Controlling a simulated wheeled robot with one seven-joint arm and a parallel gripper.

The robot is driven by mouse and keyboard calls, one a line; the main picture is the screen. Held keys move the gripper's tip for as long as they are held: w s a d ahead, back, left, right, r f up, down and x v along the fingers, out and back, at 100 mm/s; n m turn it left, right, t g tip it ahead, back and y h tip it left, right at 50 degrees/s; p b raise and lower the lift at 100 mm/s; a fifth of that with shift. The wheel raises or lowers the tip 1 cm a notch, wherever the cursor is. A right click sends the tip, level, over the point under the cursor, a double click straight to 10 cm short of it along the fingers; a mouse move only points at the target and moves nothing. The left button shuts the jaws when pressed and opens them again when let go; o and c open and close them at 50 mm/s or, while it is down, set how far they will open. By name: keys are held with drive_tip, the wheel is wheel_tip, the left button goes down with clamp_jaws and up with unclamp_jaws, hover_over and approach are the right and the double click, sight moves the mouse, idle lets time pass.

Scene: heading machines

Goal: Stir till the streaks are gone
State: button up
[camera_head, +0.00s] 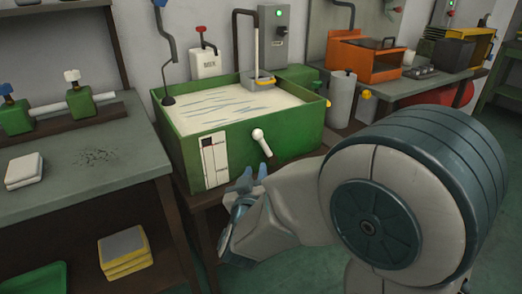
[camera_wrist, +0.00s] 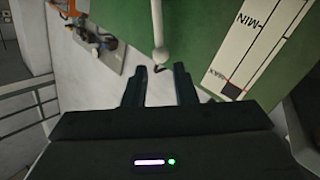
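A green tank (camera_head: 190,125) stands open at the top, full of pale liquid (camera_head: 235,106) with several dark bluish streaks across its surface. A white-knobbed lever (camera_head: 262,142) sticks out from the tank's front and also shows in the wrist view (camera_wrist: 158,30). A white gauge strip is on the tank front (camera_head: 214,160); the wrist view shows "MIN" on it (camera_wrist: 262,45). My gripper (camera_head: 252,180) is in front of the tank, below the lever. In the wrist view its two dark fingers (camera_wrist: 160,84) are apart with nothing held between them, near the lever but not closed on it.
A thin dark rod (camera_head: 164,75) stands at the tank's left rear corner. A grey unit with a pipe (camera_head: 258,80) sits on the rear rim. A workbench (camera_head: 85,170) is at left, an orange machine (camera_head: 362,58) at right rear. My arm covers the right foreground.

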sight(261, 143)
drive_tip(key=w, duration=0.4)
drive_tip(key=w+b, duration=0.1)
drive_tip(key=w, duration=0.8)
drive_tip(key=shift+w+d, duration=0.1)
drive_tip(key=shift+d, duration=0.25)
clamp_jaws()
